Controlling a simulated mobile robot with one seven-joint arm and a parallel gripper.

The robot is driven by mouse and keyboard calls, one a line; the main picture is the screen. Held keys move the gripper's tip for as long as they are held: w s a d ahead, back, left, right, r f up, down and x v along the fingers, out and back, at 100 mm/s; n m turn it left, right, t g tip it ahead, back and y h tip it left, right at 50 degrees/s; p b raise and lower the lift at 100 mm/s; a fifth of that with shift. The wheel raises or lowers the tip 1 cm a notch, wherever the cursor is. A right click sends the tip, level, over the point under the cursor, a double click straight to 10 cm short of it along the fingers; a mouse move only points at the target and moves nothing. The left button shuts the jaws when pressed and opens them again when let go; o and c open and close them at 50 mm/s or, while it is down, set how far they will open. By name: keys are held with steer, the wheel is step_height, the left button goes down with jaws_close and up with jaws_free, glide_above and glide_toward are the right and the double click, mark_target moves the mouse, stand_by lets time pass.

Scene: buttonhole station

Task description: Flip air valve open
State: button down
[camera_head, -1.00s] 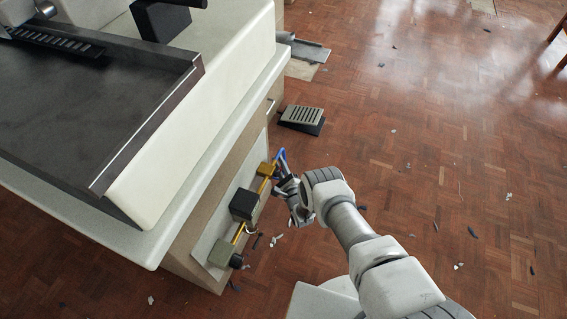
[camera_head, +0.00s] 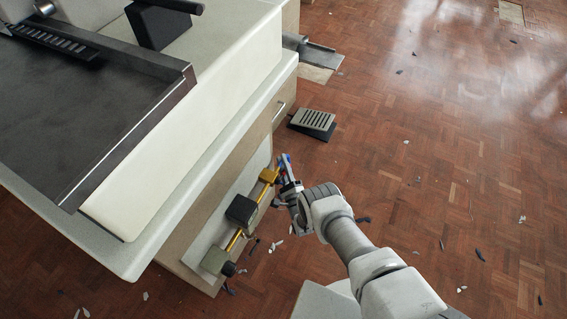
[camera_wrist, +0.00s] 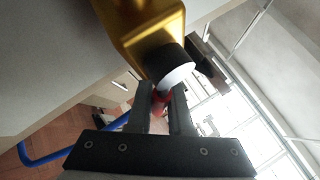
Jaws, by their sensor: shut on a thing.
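The air valve is a brass-coloured block (camera_head: 268,175) on a pipe line along the cabinet side. In the wrist view, its brass body (camera_wrist: 150,32) fills the top middle, with a black collar and white end (camera_wrist: 176,75) below it. A small red part (camera_wrist: 160,102), seemingly the valve's lever, sits between my fingers and is mostly hidden. My gripper (camera_head: 287,182) is at the valve's right side, shut on this red part; the wrist view shows both fingers (camera_wrist: 160,105) close around it. A blue tube (camera_wrist: 70,152) shows at lower left.
A dark box (camera_head: 241,209) and a grey-green block (camera_head: 215,260) with a black knob sit lower on the same line. The worktop edge (camera_head: 190,165) overhangs them. A foot pedal (camera_head: 313,123) stands on the floor beyond. The floor at right is open, with scattered scraps.

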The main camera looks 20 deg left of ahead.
steer(key=shift+a+r, duration=0.1)
steer(key=shift+r, duration=0.15)
steer(key=c, duration=1.1)
jaws_free()
steer(key=shift+f, duration=0.2)
